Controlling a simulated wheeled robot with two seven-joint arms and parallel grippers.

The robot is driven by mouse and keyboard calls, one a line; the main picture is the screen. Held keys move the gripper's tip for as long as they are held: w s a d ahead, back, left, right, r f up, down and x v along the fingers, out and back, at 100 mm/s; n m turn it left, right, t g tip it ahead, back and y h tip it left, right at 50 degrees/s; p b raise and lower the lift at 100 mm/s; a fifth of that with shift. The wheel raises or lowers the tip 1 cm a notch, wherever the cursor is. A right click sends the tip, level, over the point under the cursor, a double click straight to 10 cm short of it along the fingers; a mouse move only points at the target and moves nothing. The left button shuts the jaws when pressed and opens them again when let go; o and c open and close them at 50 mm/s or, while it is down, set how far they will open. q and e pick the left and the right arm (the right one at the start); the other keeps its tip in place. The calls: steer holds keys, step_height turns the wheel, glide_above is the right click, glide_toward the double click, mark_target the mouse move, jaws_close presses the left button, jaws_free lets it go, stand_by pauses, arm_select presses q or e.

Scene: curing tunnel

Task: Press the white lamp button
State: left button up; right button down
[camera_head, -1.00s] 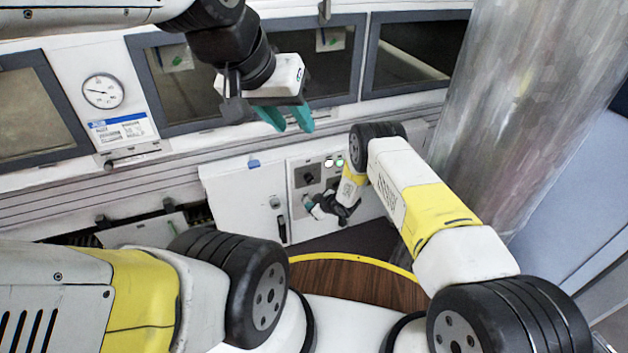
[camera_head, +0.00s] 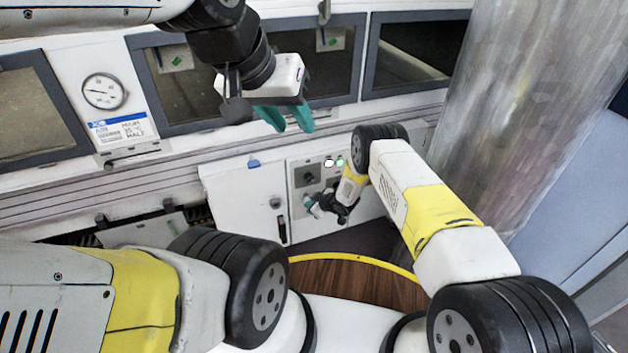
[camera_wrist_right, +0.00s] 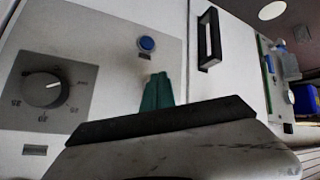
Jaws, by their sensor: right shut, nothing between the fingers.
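The white lamp button (camera_head: 328,162) is a small pale round on the grey control panel (camera_head: 299,177), just left of a green lamp (camera_head: 340,162). My right gripper (camera_head: 313,207) is below the white button, in front of the lower panel. In the right wrist view its teal fingers (camera_wrist_right: 158,91) are shut and empty, below a blue button (camera_wrist_right: 147,44). I cannot tell whether they touch the panel. I cannot make out the white button in that view. My left gripper (camera_head: 286,118) hangs higher, before the windows, its teal fingers apart and empty.
A dark dial (camera_wrist_right: 41,88) is on the panel left of the fingers in the right wrist view, and a black handle (camera_wrist_right: 209,38) is to the right. A gauge (camera_head: 104,91) is at upper left. A large metal column (camera_head: 530,100) stands at right.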

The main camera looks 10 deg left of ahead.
steer(key=shift+w+a, duration=0.25)
steer(key=shift+w, duration=0.05)
stand_by(0.5)
steer(key=shift+s+d, duration=0.5)
steer(key=shift+s, duration=0.15)
steer(key=shift+s+d, duration=0.7)
steer(key=shift+s, duration=0.35)
steer(key=shift+s+d, duration=0.7)
steer(key=shift+s, duration=0.35)
